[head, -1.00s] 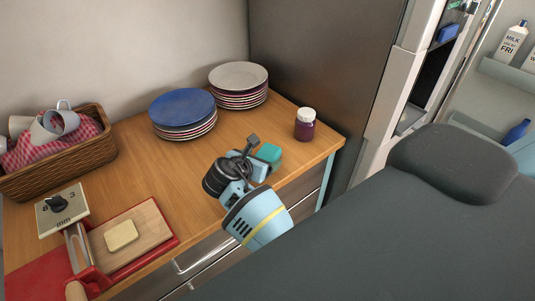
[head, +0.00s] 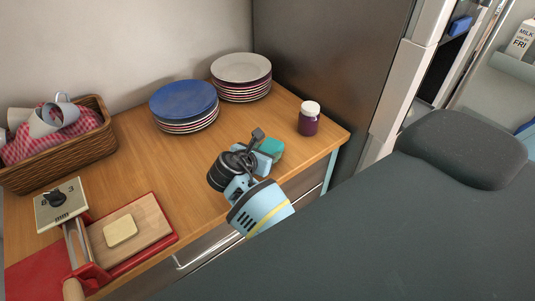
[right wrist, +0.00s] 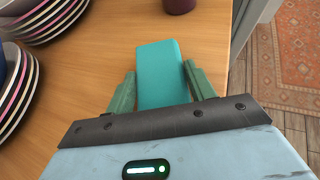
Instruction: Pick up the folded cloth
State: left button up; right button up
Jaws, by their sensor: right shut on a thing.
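The folded cloth (head: 271,147) is a small teal block near the front right edge of the wooden counter. In the right wrist view the cloth (right wrist: 160,65) lies lengthwise between the two green fingers of my right gripper (right wrist: 161,80). The fingers are shut on its sides. In the head view my right gripper (head: 258,150) reaches over the counter edge and partly hides the cloth. I cannot tell whether the cloth is clear of the counter. My left gripper is not in view.
A dark purple jar (head: 309,120) with a white lid stands right of the cloth. A blue-topped plate stack (head: 184,104) and a white-topped stack (head: 241,76) stand behind. A wicker basket (head: 62,160) of mugs and a red-edged board (head: 145,258) are at left. A dark grey surface (head: 400,230) fills the right foreground.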

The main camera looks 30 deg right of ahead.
aim_at(265, 143)
jog(key=shift+r, duration=0.1)
jog(key=shift+r, duration=0.4)
notch_tip(265, 143, up, 3)
jog(key=shift+f, duration=0.2)
jog(key=s+d, duration=0.2)
jog(key=s, duration=0.5)
jog(key=s+d+r, duration=0.1)
jog(key=s+d, duration=0.2)
jog(key=s, duration=0.5)
jog(key=shift+r, duration=0.25)
